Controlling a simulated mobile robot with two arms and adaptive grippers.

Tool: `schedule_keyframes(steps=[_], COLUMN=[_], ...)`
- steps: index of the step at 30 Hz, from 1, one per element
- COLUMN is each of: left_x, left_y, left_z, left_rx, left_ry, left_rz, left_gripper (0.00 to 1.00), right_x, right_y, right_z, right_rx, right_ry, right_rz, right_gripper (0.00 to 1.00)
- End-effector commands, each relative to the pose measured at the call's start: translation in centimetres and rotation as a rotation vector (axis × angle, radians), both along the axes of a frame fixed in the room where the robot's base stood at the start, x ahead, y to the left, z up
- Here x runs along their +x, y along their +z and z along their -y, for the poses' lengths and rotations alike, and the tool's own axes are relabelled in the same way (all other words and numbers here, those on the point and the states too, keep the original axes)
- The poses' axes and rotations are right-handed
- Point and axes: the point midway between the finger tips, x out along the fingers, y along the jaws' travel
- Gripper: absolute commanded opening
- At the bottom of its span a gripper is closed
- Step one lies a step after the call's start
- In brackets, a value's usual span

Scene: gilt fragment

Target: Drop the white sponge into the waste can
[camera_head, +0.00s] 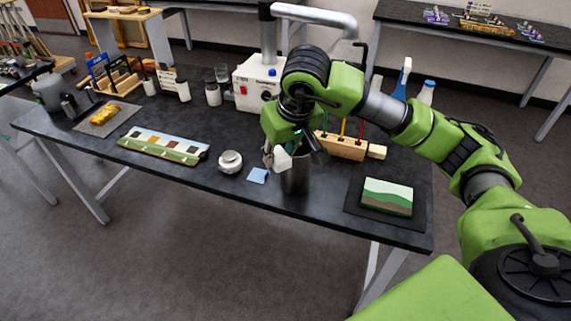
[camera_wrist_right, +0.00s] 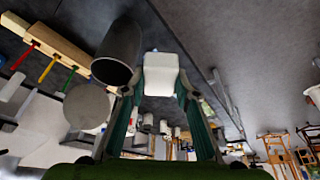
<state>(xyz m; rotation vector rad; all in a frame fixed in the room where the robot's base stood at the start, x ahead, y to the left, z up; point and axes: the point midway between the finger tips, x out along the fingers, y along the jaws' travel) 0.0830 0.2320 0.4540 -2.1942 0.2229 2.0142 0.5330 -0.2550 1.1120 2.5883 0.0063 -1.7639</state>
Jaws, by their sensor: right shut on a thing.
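My right gripper (camera_head: 288,148) is shut on the white sponge (camera_head: 281,160), at the front of the table. In the right wrist view the sponge (camera_wrist_right: 161,74) sits between the two fingertips (camera_wrist_right: 160,88). The waste can (camera_head: 296,179) is a dark grey metal cylinder standing near the table's front edge. In the head view the sponge overlaps its upper left side, and the gripper partly hides the rim. In the right wrist view the open can (camera_wrist_right: 119,48) lies just left of the sponge; the sponge looks outside its mouth. My left gripper is not in view.
On the black table (camera_head: 225,125), a blue pad (camera_head: 257,175) and a round silver-white pot (camera_head: 230,161) are left of the can. A wooden block with coloured tools (camera_head: 345,146) stands behind it. A green-striped panel (camera_head: 387,197) lies to the right.

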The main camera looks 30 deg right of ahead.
Motion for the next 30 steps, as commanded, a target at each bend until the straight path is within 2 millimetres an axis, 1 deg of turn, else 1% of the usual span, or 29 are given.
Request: schedule_keyframes(steps=[1, 4, 9, 12, 15, 18, 23, 26, 30], left_x=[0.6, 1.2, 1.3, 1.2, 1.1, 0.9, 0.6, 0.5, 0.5], left_y=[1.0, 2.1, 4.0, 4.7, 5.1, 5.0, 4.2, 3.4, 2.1], left_z=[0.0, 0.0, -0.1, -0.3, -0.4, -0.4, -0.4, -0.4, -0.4], left_rx=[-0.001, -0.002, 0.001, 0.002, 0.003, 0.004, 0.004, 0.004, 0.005], left_ry=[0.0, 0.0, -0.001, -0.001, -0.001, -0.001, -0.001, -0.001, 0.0], left_rz=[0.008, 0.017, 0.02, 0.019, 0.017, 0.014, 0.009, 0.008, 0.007], left_gripper=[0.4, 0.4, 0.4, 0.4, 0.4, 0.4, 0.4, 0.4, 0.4], right_x=[0.8, 2.5, 5.1, 6.2, 6.8, 7.0, 7.1, 7.1, 7.1], right_y=[1.1, 2.3, 4.5, 5.3, 5.8, 5.7, 4.8, 3.8, 2.0], right_z=[1.1, 3.3, 7.8, 10.1, 11.5, 12.2, 12.3, 12.3, 12.2], right_rx=[0.001, 0.002, 0.006, 0.007, 0.007, 0.006, 0.006, 0.006, 0.006], right_ry=[-0.007, -0.006, -0.002, 0.002, 0.005, 0.009, 0.01, 0.01, 0.011], right_rz=[-0.001, -0.001, 0.006, 0.011, 0.015, 0.017, 0.018, 0.019, 0.018], right_gripper=[0.11, 0.11, 0.11, 0.11, 0.11, 0.11, 0.11, 0.11, 0.11])
